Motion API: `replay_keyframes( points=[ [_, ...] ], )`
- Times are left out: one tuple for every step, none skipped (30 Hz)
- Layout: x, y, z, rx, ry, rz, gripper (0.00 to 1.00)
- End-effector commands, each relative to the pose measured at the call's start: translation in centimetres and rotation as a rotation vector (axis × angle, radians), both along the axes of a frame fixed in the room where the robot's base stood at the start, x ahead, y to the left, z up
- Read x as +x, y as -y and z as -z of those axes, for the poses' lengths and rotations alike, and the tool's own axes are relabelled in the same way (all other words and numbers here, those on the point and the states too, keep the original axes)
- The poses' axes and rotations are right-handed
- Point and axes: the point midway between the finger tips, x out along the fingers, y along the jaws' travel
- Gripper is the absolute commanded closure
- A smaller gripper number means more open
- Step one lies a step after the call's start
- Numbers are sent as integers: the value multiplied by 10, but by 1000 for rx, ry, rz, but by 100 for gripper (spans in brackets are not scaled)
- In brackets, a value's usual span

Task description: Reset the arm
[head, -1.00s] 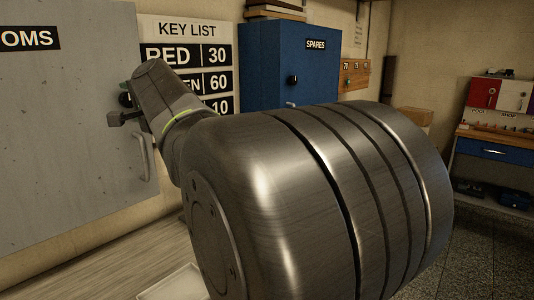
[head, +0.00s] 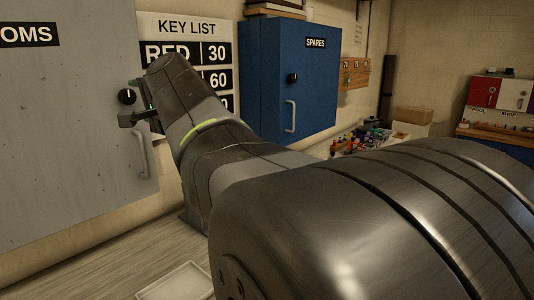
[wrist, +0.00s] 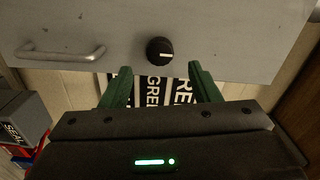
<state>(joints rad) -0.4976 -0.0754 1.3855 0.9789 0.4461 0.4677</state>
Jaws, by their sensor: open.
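My gripper (wrist: 158,88) shows in the wrist view with its two green fingers spread apart and nothing between them. Beyond the fingers is the grey cabinet door (wrist: 220,35) with a black knob (wrist: 160,50) and a metal handle (wrist: 60,52). The door looks shut. In the head view my arm crosses the middle of the picture and ends in front of the grey cabinet (head: 70,130), near its black knob (head: 126,96). The fingers are mostly hidden there by my own wrist. I cannot tell whether they touch anything.
A key list (head: 187,28) hangs on the wall behind my arm. A shut blue SPARES cabinet (head: 300,85) is to its right. Small items clutter a bench (head: 365,138) farther right. A pale tray (head: 178,282) sits on the wooden surface (head: 95,270) below.

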Motion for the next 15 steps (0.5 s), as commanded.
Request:
replay_keyframes(
  points=[
    [-6, 8, 0, 1, 2, 3, 44],
    [-10, 12, 1, 2, 2, 3, 44],
    [-15, 18, 0, 2, 2, 3, 44],
    [-18, 22, 1, 2, 2, 3, 44],
    [-21, 26, 0, 1, 2, 3, 44],
    [-26, 31, 0, 1, 2, 3, 44],
    [-29, 35, 1, 0, 2, 3, 44],
    [-32, 39, 1, 1, 2, 4, 44],
    [-37, 44, 1, 0, 2, 3, 44],
    [-40, 48, 1, 0, 3, 4, 44],
    [-43, 52, 0, 1, 3, 4, 44],
    [-48, 56, 1, 0, 2, 3, 44],
    [-51, 60, 1, 1, 2, 4, 44],
    [-53, 62, 1, 0, 2, 3, 44],
    [-45, 52, 0, -1, -3, -4, 44]
  ],
)
